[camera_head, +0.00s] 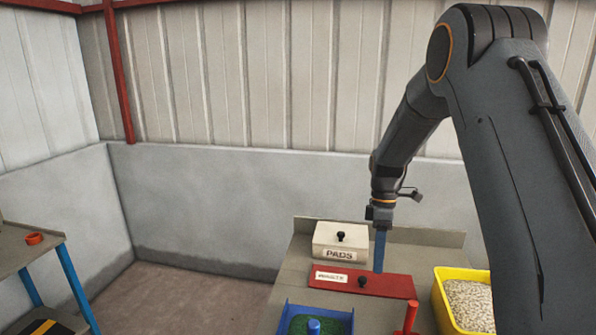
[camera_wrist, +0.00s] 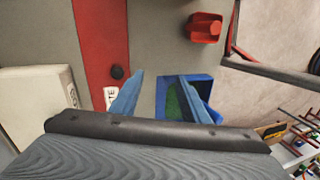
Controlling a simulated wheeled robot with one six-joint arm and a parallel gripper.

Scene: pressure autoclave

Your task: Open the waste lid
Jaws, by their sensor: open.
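The waste lid (camera_head: 395,286) is a long red panel with a white label and a black knob (camera_head: 362,281). It lies flat on the bench. In the wrist view the lid (camera_wrist: 98,30) runs down the left half, with its knob (camera_wrist: 116,72) just left of the left fingertip. My gripper (camera_head: 379,268) points down over the lid, a little right of the knob in the head view. In the wrist view my gripper's (camera_wrist: 163,78) two blue fingers are apart with nothing between them. The left finger partly hides the label.
A blue tray (camera_head: 284,318) with green lining is in front. A red object (camera_head: 410,318) stands at right, near a yellow bin (camera_head: 440,300) of pale granules. Another bench (camera_head: 12,250) is far left.

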